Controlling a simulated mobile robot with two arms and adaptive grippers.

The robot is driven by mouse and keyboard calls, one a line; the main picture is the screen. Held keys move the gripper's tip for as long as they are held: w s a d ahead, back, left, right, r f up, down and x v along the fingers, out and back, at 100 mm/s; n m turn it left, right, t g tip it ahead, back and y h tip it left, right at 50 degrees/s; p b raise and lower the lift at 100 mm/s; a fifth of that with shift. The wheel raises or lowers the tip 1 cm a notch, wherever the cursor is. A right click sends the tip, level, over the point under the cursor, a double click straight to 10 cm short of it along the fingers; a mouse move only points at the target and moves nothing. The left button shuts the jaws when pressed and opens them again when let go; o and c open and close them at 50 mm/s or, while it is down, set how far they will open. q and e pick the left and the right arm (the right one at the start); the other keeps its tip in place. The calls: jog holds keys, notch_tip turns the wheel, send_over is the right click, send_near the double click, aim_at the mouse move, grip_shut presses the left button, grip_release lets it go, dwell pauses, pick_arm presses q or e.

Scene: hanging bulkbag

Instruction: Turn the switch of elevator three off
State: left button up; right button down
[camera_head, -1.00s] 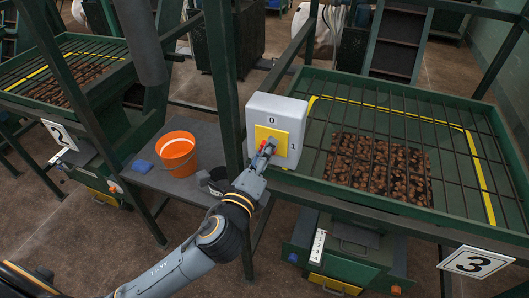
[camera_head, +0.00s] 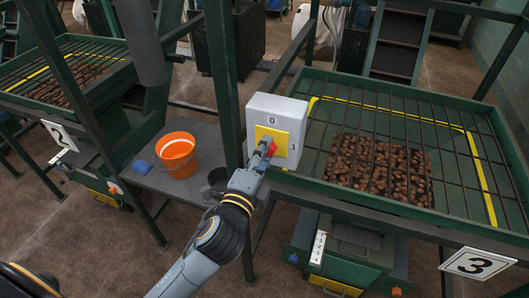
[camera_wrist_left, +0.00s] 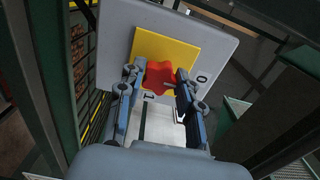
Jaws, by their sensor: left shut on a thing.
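The switch box (camera_head: 278,126) is light grey with a yellow plate (camera_head: 283,138), a "0" above and a "1" at its right side. It is mounted on a green post beside the elevator with the "3" sign (camera_head: 477,262). My left gripper (camera_head: 266,148) is at the plate, shut on the red knob (camera_head: 271,149). In the left wrist view the red knob (camera_wrist_left: 160,76) sits between the two fingers (camera_wrist_left: 157,88), with the yellow plate behind it. The fingers cover part of the knob, and I cannot clearly tell which mark it points to. My right gripper is not in view.
A green grated hopper (camera_head: 410,150) holding brown material stands right of the switch. An orange bucket (camera_head: 178,155) stands on a grey table (camera_head: 207,138) to the left. The green post (camera_head: 225,85) rises close beside the switch box. A "2" sign (camera_head: 60,135) marks the elevator at left.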

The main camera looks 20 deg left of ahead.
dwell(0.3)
pick_arm(q)
jog(key=o, duration=1.1)
jog(key=shift+o, duration=0.2)
jog(key=s, duration=1.2)
jog(key=shift+a, duration=0.2)
jog(key=shift+f, duration=0.1)
